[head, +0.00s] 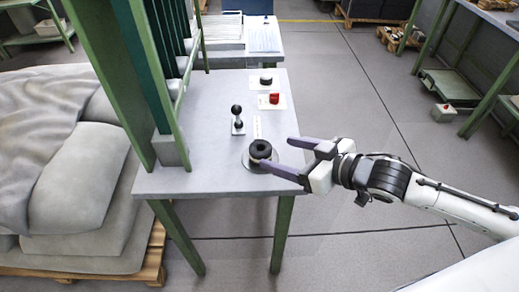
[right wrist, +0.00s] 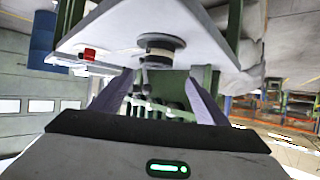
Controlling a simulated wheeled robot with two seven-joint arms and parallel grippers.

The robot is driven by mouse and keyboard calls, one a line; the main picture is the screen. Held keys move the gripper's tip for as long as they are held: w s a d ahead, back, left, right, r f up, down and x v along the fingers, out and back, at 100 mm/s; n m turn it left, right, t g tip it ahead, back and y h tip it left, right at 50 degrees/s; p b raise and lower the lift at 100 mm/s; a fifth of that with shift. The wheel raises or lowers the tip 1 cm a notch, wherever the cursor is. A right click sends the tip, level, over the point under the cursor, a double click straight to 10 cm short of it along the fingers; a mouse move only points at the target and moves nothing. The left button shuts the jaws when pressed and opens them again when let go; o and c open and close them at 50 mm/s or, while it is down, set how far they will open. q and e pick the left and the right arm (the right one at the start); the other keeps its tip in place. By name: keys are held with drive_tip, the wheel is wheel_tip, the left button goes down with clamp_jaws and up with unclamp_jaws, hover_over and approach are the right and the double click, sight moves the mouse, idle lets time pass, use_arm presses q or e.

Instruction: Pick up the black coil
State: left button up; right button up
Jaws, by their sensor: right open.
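The black coil (head: 260,149) is a thick dark ring with a hole in its top. It sits on a round grey base (head: 250,166) near the front right corner of the grey table. My right gripper (head: 276,152) comes in from the right with its purple fingers open. My left gripper is not in view.
On the table (head: 205,120) stand a black joystick (head: 238,120), a red button (head: 274,98) and a black knob (head: 266,80). A green frame (head: 130,75) rises at the table's left. Wrapped sacks (head: 80,190) lie left of it.

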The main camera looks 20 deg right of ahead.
sight(264, 150)
drive_tip(key=x, duration=0.7)
drive_tip(key=shift+d+f, duration=0.1)
drive_tip(key=shift+f, duration=0.25)
drive_tip(key=c, duration=1.2)
